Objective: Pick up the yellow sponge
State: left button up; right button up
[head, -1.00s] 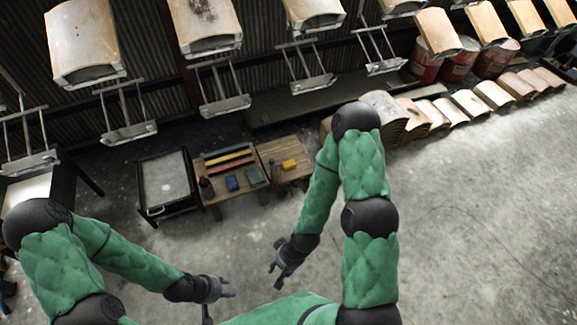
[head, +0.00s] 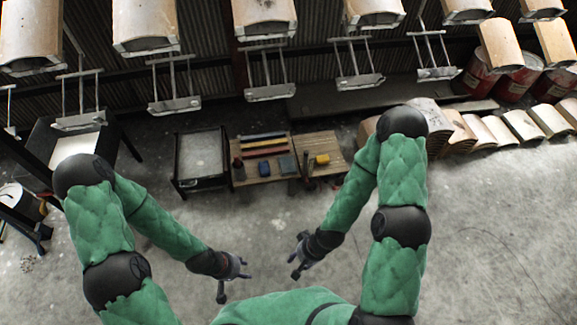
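A small yellow block that looks like the sponge (head: 322,159) lies on the right part of a low wooden table (head: 334,142) in the head view. My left gripper (head: 232,268) is well in front of the table, below and to the left of the yellow sponge. My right gripper (head: 298,262) is also in front of the table, nearer to the middle. Both grippers are apart from the sponge and appear to hold nothing. Their fingers are small and dark, so their opening is hard to make out.
Next to the sponge table stands another wooden table (head: 250,173) with coloured bars and blue blocks. A dark-framed tray (head: 203,157) is to its left. Curved panels hang from the conveyor above, and red barrels (head: 480,76) stand at the back right. The concrete floor before me is clear.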

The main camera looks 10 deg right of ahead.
aim_at(320, 160)
jog(key=i+l+u, duration=0.3)
jog(key=i+l, duration=0.4)
jog(key=i+l+u, duration=0.3)
jog(key=i+l, duration=0.55)
jog(key=l, duration=0.1)
